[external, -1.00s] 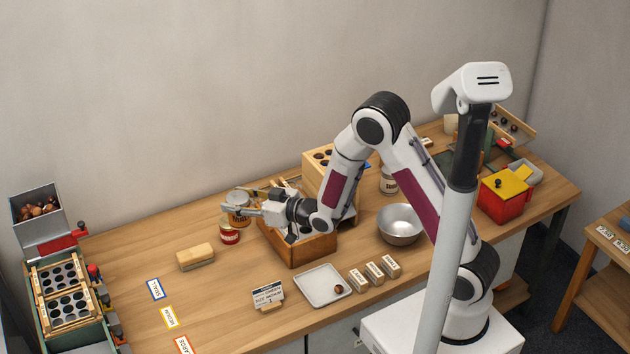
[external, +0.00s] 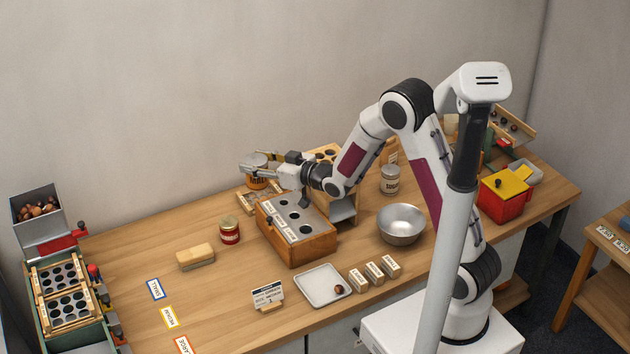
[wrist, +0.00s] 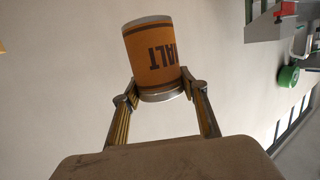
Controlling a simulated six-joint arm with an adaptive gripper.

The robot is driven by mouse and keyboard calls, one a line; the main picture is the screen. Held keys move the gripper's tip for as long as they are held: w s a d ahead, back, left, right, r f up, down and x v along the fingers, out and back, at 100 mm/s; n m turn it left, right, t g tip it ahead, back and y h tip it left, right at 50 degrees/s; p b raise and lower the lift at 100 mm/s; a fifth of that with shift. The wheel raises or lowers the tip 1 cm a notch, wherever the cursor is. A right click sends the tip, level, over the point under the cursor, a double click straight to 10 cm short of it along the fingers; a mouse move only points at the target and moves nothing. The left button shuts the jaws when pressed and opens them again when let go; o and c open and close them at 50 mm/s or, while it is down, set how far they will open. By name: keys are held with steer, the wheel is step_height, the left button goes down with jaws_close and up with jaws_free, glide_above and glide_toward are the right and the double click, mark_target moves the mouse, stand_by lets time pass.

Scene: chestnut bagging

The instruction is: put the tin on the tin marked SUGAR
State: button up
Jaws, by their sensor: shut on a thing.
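My gripper (external: 262,164) is shut on an orange tin (wrist: 152,58) with dark lettering ending in "ALT", which appears inverted in the wrist view. In the external view the orange tin (external: 257,181) is held in the air above the back of the table, partly hidden by the fingers. A white tin (external: 390,180) with a dark label stands upright to the right of my gripper, beyond the metal bowl; its lettering is too small to read. A red tin (external: 230,230) with a pale lid stands at the left, apart from my gripper.
A wooden box with round holes (external: 300,248) stands below my wrist. A metal bowl (external: 401,224) is in front of the white tin. The left middle is mostly clear.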

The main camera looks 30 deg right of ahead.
steer(key=w+d+m+t+h, duration=0.15)
steer(key=w+d, duration=0.25)
steer(key=d, duration=1)
steer(key=w+d+m+h, duration=0.2)
steer(key=w+d+h, duration=0.15)
steer(key=d, duration=1.05)
steer(key=s+d+m+h, duration=0.2)
steer(key=s+d+h, duration=0.1)
steer(key=d, duration=1.9)
steer(key=shift+a+f, duration=0.2)
steer(key=shift+f, duration=2.4)
step_height(320, 180, down, 6)
steer(key=shift+f, duration=0.15)
steer(key=shift+f, duration=1.85)
